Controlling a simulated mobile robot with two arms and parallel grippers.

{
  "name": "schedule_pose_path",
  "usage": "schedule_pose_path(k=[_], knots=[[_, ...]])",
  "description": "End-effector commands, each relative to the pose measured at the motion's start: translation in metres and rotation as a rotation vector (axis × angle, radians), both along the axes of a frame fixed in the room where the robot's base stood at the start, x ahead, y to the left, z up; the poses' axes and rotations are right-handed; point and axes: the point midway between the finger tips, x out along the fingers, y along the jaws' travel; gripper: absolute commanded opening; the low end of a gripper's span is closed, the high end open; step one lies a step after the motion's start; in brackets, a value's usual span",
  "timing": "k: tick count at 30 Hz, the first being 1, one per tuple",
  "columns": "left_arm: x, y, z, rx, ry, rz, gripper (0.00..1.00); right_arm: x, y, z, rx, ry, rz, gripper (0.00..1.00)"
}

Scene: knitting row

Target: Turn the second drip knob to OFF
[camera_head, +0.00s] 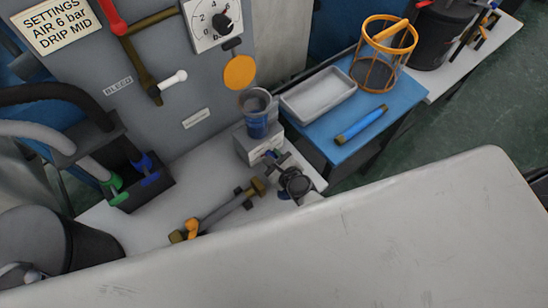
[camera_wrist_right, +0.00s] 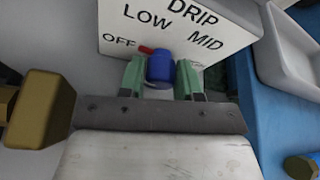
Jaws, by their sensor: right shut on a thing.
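The drip knob (camera_wrist_right: 160,67) is blue with a red pointer (camera_wrist_right: 146,49). It sits on a white plate (camera_wrist_right: 222,48) marked DRIP, OFF, LOW and MID. The pointer points left, beside the word OFF. My right gripper (camera_wrist_right: 160,76) has its green fingertips on either side of the knob and is shut on it. In the head view the drip unit is a white box (camera_head: 243,146) with a blue-filled cup (camera_head: 257,120) on top. The knob is hard to make out there, behind the dark gripper parts. My left gripper is not in view.
A brass-ended bar (camera_head: 225,212) lies left of the drip unit, and its brass end (camera_wrist_right: 38,110) is close in the wrist view. A white tray (camera_head: 318,95), a blue cylinder (camera_head: 361,125) and an orange basket (camera_head: 386,55) stand on the blue table (camera_head: 330,145) to the right.

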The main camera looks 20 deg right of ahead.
Motion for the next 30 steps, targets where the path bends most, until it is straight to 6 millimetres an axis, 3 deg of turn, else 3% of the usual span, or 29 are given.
schedule_pose_path(k=[10,26,27,30], knots=[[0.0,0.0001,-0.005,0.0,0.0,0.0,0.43,-0.0007,0.0014,-0.0008,-0.133,-0.048,0.002,0.1],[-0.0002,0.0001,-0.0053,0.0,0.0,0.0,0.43,-0.0007,0.0013,-0.0005,-0.157,-0.057,0.003,0.1],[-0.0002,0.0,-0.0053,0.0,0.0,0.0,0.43,-0.0007,0.0013,-0.0005,-0.157,-0.057,0.003,0.35],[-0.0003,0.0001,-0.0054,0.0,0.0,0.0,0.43,-0.0006,0.0013,-0.0005,-0.157,-0.057,0.003,0.44]])
